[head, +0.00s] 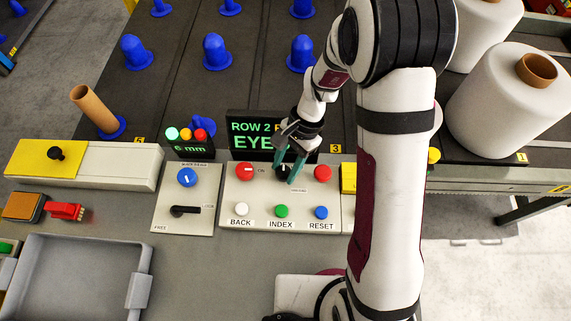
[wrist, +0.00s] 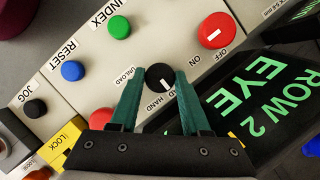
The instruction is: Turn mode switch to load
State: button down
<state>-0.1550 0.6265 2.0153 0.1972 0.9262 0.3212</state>
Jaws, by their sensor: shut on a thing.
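The mode switch is a black round knob (wrist: 160,76) with a white pointer line, set in a light control panel (head: 262,193). In the wrist view, labels UNLOAD, HAND and a partly hidden one ending in AD sit around it. The pointer line is toward the lower right, near HAND and the AD label; its exact setting is hard to tell. My gripper (head: 291,163) is over the panel, its green fingers on both sides of the knob, shut on it. In the wrist view the fingers (wrist: 152,78) hide part of the labels.
Red knobs (head: 245,171) flank the switch, with white, green (head: 281,211) and blue buttons below. A display reading ROW 2 EYE (head: 250,133) stands just behind. A side panel (head: 186,222) with a blue knob and a black lever is at left. A grey tray (head: 78,246) lies lower left.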

jog(key=shift+c, duration=1.8)
grip_release()
jog(key=v, duration=1.5)
jog(key=shift+d+r, duration=0.2)
jog(key=shift+r, duration=0.15)
